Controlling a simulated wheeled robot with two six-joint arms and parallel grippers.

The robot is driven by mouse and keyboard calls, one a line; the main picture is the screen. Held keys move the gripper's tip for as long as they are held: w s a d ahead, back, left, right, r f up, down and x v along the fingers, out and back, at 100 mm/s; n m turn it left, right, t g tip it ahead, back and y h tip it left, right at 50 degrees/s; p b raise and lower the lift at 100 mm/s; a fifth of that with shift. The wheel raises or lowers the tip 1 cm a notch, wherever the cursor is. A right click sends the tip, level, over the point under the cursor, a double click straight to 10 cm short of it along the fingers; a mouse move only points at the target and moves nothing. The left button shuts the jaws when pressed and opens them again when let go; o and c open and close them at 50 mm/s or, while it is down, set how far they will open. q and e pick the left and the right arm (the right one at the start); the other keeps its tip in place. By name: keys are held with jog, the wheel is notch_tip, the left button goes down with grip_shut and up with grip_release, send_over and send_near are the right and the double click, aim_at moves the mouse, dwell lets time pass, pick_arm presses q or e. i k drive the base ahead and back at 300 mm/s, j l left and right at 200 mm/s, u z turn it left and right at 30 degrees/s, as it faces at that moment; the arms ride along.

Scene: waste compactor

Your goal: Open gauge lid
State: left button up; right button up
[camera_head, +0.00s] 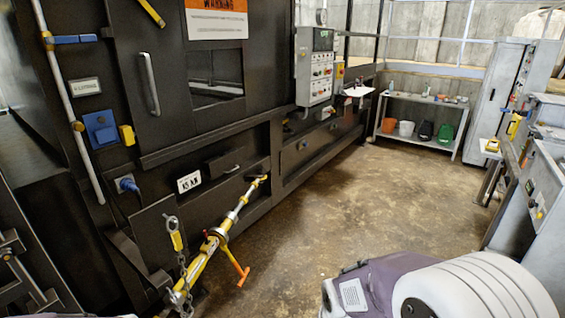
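I cannot make out a gauge lid for certain. The control box carries a dark display and several coloured buttons. Neither of my grippers shows in the head view.
A yellow jack-like bar with an orange handle (237,262) leans at the compactor's lower front, beside a hanging chain (180,262). A metal shelf (420,101) stands at the back and grey cabinets (545,190) at the right. The middle floor (350,205) is clear.

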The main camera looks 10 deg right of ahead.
aim_at(218, 167)
jog(key=i+l+u, duration=0.1)
jog(key=i+l, duration=0.15)
jog(key=i, duration=0.25)
jog(key=i+l+u, duration=0.1)
jog(key=i+l, duration=0.2)
jog(key=i, duration=0.2)
jog(key=i+l+u, duration=0.15)
jog(key=i+l, duration=0.2)
jog(key=i+l+u, duration=0.15)
jog(key=i+l, duration=0.2)
jog(key=i, duration=0.3)
jog(key=i+l+u, duration=0.15)
jog(key=i+l, duration=0.3)
jog(key=i, duration=0.2)
jog(key=i+l+u, duration=0.15)
jog(key=i+l, duration=0.4)
jog(key=i, duration=0.05)
